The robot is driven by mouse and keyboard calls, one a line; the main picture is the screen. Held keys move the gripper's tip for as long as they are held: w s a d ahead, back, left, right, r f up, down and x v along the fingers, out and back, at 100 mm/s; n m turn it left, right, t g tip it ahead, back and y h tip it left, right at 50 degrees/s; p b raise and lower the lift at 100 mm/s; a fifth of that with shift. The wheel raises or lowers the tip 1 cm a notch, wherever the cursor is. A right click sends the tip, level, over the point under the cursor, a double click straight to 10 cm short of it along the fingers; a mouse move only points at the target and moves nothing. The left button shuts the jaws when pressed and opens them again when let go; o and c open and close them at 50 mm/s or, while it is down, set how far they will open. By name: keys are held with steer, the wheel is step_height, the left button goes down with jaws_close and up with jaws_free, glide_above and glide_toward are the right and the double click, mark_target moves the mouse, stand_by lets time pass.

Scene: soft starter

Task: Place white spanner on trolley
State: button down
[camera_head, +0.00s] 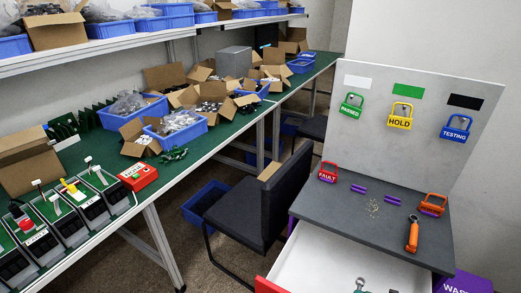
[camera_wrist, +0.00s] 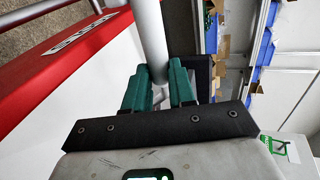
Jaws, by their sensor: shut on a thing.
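In the wrist view my gripper (camera_wrist: 160,85) has its teal fingers closed on a pale, smooth rod (camera_wrist: 149,35). The rod looks like the handle of the white spanner. It runs away from the fingers to the top edge, and its ends are not clearly seen. I cannot make out a trolley.
A grey worktop (camera_head: 345,203) with padlocks and an orange-handled tool (camera_head: 412,234) adjoins an upright board (camera_head: 425,85). A dark chair (camera_head: 278,195) stands to its left. A long green bench (camera_head: 225,130) holds boxes and blue bins. A purple box (camera_head: 465,283) is at lower right.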

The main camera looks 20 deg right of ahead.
steer(key=shift+w+a+f, duration=0.1)
steer(key=shift+w+a, duration=0.4)
steer(key=shift+a, duration=0.1)
steer(key=w+a+r+m+t+h, duration=0.1)
steer(key=w+a+m+h, duration=0.2)
steer(key=a, duration=0.5)
steer(key=w+a+r+m+t+h, duration=0.1)
steer(key=w+a+r+m+h, duration=0.1)
steer(key=w+a+m+h, duration=0.2)
steer(key=w+a+h, duration=0.1)
steer(key=w+a, duration=0.2)
steer(key=a, duration=0.2)
steer(key=shift+w+a+r, duration=0.15)
steer(key=shift+w+r, duration=0.1)
steer(key=shift+w, duration=0.05)
steer(key=shift+t, duration=0.3)
steer(key=f+b, duration=0.4)
steer(key=b, duration=0.1)
steer(key=shift+w+a+f, duration=0.2)
steer(key=shift+w+f, duration=0.05)
steer(key=shift+f, duration=0.1)
steer(key=shift+w+r, duration=0.1)
steer(key=shift+w, duration=0.05)
